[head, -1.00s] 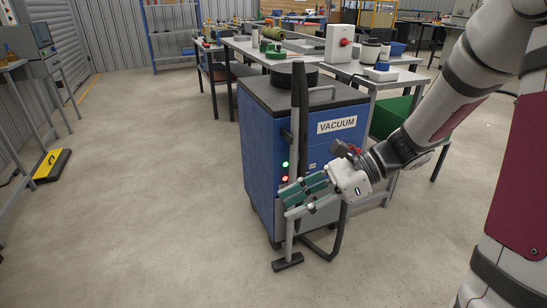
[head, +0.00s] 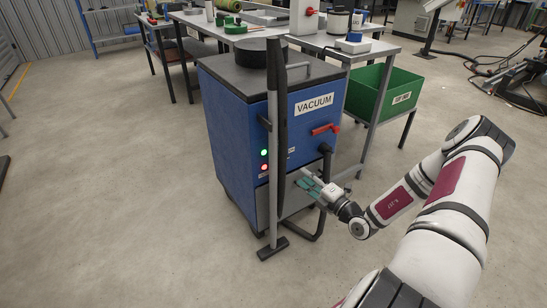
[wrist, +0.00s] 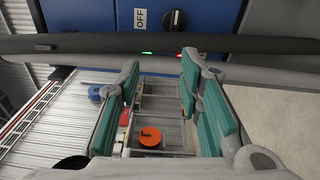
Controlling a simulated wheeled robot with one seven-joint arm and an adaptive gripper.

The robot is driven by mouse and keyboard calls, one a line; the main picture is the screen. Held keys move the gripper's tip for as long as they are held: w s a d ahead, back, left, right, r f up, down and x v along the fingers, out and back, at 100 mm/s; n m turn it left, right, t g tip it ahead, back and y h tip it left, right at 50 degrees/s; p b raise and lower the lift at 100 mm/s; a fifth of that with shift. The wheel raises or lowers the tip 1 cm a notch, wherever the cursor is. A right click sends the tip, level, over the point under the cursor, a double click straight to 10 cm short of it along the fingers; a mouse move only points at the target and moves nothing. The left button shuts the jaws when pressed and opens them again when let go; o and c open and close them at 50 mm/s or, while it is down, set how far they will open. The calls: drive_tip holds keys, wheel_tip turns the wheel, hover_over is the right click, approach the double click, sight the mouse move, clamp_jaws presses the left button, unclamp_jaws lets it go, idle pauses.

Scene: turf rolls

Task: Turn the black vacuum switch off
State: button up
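The black vacuum switch (wrist: 174,20) is a round knob on a blue panel at the top of the wrist view, beside an "OFF" label (wrist: 140,18). I cannot tell exactly where it points. In the head view I cannot make it out on the blue vacuum cabinet (head: 232,135). My gripper (head: 305,184) is low in front of the cabinet, right of the upright wand. In the wrist view my gripper (wrist: 160,70) has its green-padded fingers apart, with nothing held between them. A dark tube crosses between the fingertips and the switch.
The black and grey wand (head: 275,130) stands in front of the cabinet. A green light (head: 264,153) and a red light (head: 265,167) are lit. A red-handled valve (head: 325,129) projects at right. A green bin (head: 378,92) stands behind. Floor to the left is clear.

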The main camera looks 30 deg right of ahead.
sight(284, 160)
drive_tip(key=w+b, duration=0.1)
drive_tip(key=w, duration=0.3)
drive_tip(key=w+f+m+h+b, duration=0.1)
drive_tip(key=w, duration=0.4)
drive_tip(key=w+f+m+b, duration=0.1)
drive_tip(key=w+b, duration=0.1)
drive_tip(key=w, duration=0.3)
drive_tip(key=shift+d+h, duration=0.2)
drive_tip(key=shift+h, duration=0.1)
clamp_jaws()
